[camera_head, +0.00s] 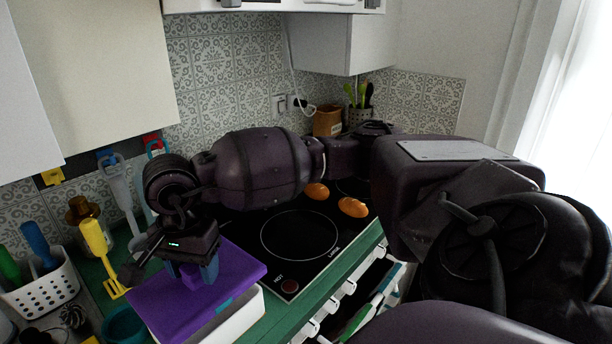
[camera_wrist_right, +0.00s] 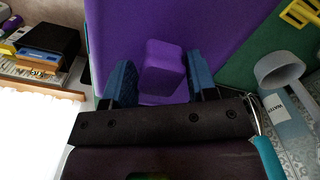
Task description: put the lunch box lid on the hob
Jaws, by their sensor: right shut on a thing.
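The purple lunch box lid (camera_head: 232,270) lies flat at the front of the green counter, over a white lunch box (camera_head: 248,312). I cannot tell whether it rests on the box or is just above it. My right gripper (camera_head: 196,278) points down and is shut on the lid's raised block handle, which shows between the blue fingers in the right wrist view (camera_wrist_right: 163,66). The black hob (camera_head: 298,237) is just right of the lid, partly hidden by my right arm. My left gripper is not in view.
Two orange round things (camera_head: 352,207) sit at the hob's back right; its front ring is clear. A tiled wall (camera_head: 225,85) closes the back.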

